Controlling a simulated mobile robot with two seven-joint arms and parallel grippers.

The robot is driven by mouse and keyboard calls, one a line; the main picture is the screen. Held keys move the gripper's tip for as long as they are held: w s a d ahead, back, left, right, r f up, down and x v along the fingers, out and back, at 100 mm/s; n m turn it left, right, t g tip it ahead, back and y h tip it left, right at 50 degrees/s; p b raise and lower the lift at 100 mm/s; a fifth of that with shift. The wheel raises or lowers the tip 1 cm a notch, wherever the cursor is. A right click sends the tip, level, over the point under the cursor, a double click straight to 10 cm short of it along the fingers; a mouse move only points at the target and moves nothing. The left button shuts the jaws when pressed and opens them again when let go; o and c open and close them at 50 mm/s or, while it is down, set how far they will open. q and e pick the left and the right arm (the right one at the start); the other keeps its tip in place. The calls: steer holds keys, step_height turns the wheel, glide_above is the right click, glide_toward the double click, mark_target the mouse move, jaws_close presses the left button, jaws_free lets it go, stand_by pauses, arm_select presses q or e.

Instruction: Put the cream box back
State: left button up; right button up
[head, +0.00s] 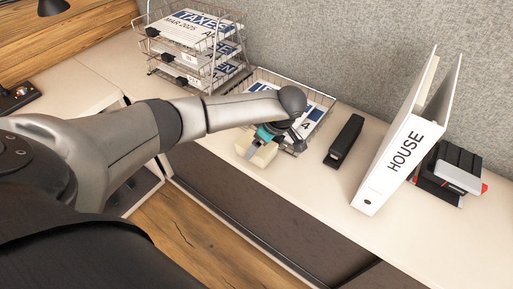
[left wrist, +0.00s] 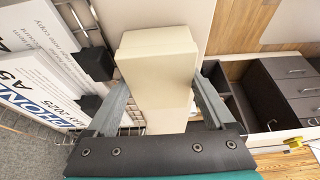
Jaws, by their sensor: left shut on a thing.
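The cream box (head: 258,151) is at the front edge of the pale counter in the head view, under my left gripper (head: 262,140). In the left wrist view the cream box (left wrist: 158,65) stands out between the two grey fingers of my left gripper (left wrist: 160,105), which is shut on it. I cannot tell whether the box touches the counter. My right gripper is in neither view.
A wire tray (head: 322,122) with papers lies just behind the gripper. A stacked wire rack (head: 195,50) of tax papers stands at the back left. A black stapler-like object (head: 345,140), a white HOUSE binder (head: 400,150) and a dark red-trimmed item (head: 450,170) stand to the right.

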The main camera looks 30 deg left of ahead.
arm_select(q)
steer(key=c, duration=0.5)
